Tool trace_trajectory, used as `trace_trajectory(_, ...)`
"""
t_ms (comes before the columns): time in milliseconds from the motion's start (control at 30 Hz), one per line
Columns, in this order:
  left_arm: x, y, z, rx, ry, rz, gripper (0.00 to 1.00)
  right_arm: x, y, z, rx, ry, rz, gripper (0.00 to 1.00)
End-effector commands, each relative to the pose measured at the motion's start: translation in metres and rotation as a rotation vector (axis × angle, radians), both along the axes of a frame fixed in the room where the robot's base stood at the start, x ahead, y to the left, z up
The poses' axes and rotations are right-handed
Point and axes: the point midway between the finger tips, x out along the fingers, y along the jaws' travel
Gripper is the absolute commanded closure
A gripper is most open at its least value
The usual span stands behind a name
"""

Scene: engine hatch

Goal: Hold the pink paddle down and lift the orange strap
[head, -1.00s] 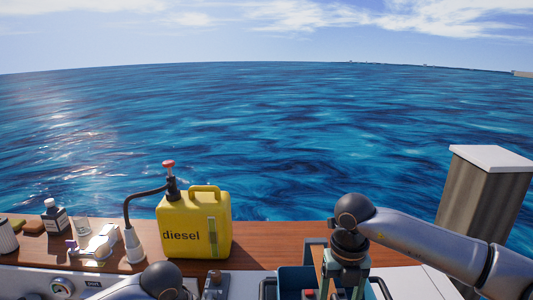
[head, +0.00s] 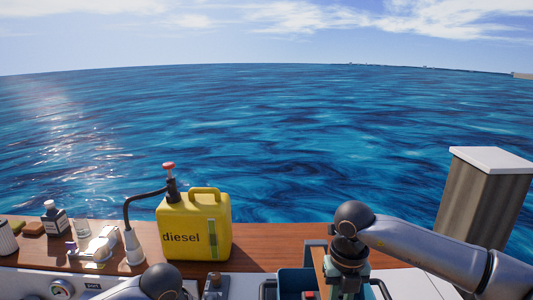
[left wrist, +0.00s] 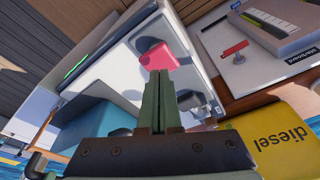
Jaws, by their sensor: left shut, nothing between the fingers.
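The pink paddle (left wrist: 157,55) shows in the left wrist view, on a pale glossy panel. My left gripper (left wrist: 159,73) is shut and empty, its green fingertips overlapping the paddle's lower edge in the picture. I cannot tell whether they touch. In the head view only part of my left arm shows at the bottom, and that gripper is out of frame. My right gripper (head: 346,287) points down at the bottom edge of the head view, by a blue bin. Its fingertips are cut off. I cannot make out the orange strap with certainty.
A yellow diesel can (head: 195,227) with a red-topped pump stands on the wooden ledge (head: 275,235). Bottles and small items stand to its left. The blue bin (head: 292,280) is beside my right gripper. A grey post (head: 487,200) rises at right, with water beyond.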

Motion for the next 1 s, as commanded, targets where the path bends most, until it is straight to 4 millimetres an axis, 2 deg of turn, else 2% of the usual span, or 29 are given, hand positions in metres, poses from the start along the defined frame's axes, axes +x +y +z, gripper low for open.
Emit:
trace_trajectory(100,0.000,0.000,0.000,0.000,0.000,0.000,1.00,0.000,0.000,0.000,0.000,0.000,0.000,1.00)
trace_trajectory(533,0.000,0.000,-0.001,0.000,0.000,0.000,1.00,0.000,0.000,0.000,0.000,-0.001,0.000,1.00)
trace_trajectory(1000,0.000,0.000,-0.015,0.000,0.001,-0.001,1.00,0.000,0.000,0.000,0.000,-0.001,0.000,1.00)
